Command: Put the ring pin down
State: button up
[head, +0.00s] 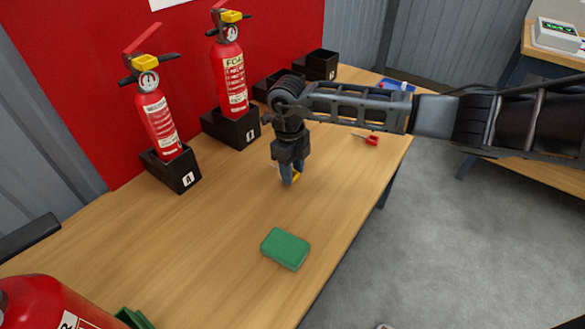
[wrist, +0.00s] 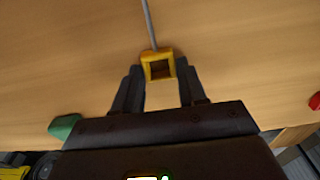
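The ring pin has a square yellow ring (wrist: 159,66) and a thin grey rod (wrist: 150,25) pointing away from my gripper in the wrist view. My gripper (wrist: 158,76) has a finger on each side of the yellow ring and is shut on it. In the head view my gripper (head: 290,180) points down low over the wooden table, with a bit of the yellow ring (head: 296,177) showing at its tips. I cannot tell whether the pin touches the table (head: 200,235).
A green block (head: 285,249) lies nearer on the table. A red-handled pin (head: 371,140) lies beyond my gripper. Two extinguishers (head: 160,120) (head: 231,75) stand in black holders along the red wall. Bare table surrounds the gripper.

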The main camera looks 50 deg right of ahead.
jog(key=o, duration=0.3)
jog(key=r, duration=1.2)
jog(key=shift+w+r, duration=0.15)
jog(key=shift+w, duration=0.2)
